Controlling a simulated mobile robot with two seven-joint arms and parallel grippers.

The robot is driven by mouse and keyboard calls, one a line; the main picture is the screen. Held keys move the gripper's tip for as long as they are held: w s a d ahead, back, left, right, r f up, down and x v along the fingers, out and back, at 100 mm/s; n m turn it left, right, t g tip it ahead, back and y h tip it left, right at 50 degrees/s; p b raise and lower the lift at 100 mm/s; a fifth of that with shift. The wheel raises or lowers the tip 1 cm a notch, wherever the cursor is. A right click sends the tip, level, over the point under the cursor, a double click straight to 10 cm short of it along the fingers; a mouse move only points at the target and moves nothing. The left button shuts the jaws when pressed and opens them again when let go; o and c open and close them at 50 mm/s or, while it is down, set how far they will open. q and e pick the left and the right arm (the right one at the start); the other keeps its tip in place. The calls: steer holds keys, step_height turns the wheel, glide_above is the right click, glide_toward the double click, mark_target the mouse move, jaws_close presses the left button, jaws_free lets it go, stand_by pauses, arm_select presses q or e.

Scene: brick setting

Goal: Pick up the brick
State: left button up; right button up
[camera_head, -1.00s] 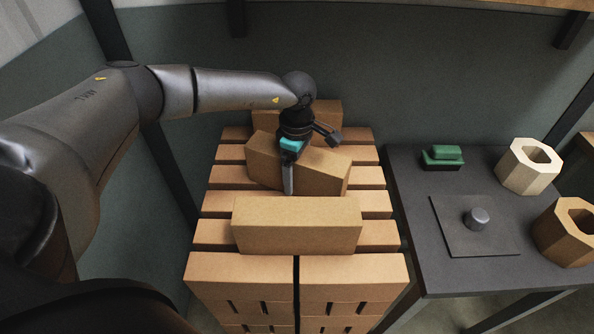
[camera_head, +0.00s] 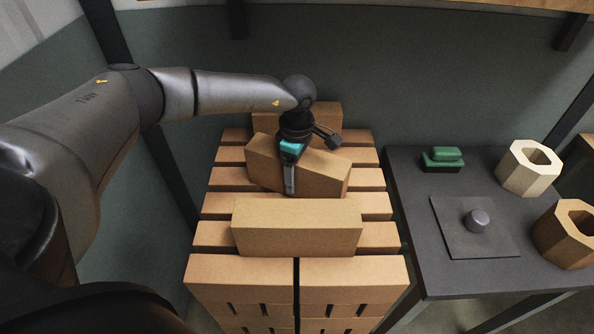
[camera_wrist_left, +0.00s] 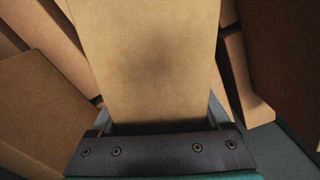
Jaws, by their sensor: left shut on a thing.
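The brick (camera_head: 320,174) is a tan block lying at a slant on a stack of bricks, behind another loose brick. My left gripper (camera_head: 289,182) reaches down over it from above, one finger showing against its near face. In the left wrist view the brick (camera_wrist_left: 148,55) runs between the two fingers of my left gripper (camera_wrist_left: 162,122), which is shut on it. The far finger is hidden behind the brick in the head view. The brick appears to be still at the level of the stack. My right gripper is not in view.
A loose brick (camera_head: 297,228) lies in front and another (camera_head: 325,114) behind, on the slatted brick stack (camera_head: 240,272). On the right, a dark table (camera_head: 410,190) holds a green-handled block (camera_head: 442,158), a plate with a grey knob (camera_head: 476,220) and two hollow hexagonal blocks (camera_head: 528,172) (camera_head: 566,236).

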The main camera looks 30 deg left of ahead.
arm_select(q)
jaws_close()
steer(key=shift+w+r, duration=0.15)
steer(key=shift+r, duration=0.1)
